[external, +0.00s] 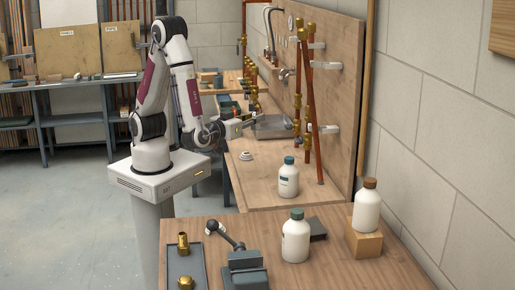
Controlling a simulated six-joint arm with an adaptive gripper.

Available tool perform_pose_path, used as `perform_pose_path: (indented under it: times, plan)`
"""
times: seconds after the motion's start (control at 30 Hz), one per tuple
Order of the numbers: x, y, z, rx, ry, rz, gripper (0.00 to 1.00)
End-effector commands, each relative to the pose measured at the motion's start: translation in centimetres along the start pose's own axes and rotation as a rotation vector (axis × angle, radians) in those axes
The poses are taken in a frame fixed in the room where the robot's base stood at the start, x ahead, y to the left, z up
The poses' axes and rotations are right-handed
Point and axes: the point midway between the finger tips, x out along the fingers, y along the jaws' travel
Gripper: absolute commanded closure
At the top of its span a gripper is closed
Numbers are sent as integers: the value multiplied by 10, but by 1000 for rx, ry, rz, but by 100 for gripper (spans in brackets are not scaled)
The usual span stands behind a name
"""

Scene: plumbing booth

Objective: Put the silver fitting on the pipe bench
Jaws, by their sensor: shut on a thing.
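My gripper (254,119) is above the pipe bench (262,190), near its left side and in front of the grey tray. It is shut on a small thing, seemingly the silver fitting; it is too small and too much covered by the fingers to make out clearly. The pipe bench is a long wooden top along the right wall, with a backboard of copper pipes. A small pale round piece (247,155) lies on the bench below my gripper.
A grey metal tray (272,128) and upright copper pipes (308,110) stand beyond my gripper. A white bottle (288,180) stands on the bench's near part. The front table holds a vise (245,272), brass fittings (184,245) and more bottles. Bare wood shows at the bench's near left.

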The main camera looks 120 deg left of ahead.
Motion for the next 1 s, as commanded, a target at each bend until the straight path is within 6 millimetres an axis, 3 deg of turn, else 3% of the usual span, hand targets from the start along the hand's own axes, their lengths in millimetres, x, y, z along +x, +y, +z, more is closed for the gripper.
perform_pose_path:
  times: [1.0]
  plan:
    - [0, 0, 124, 3, 0, 2, 100]
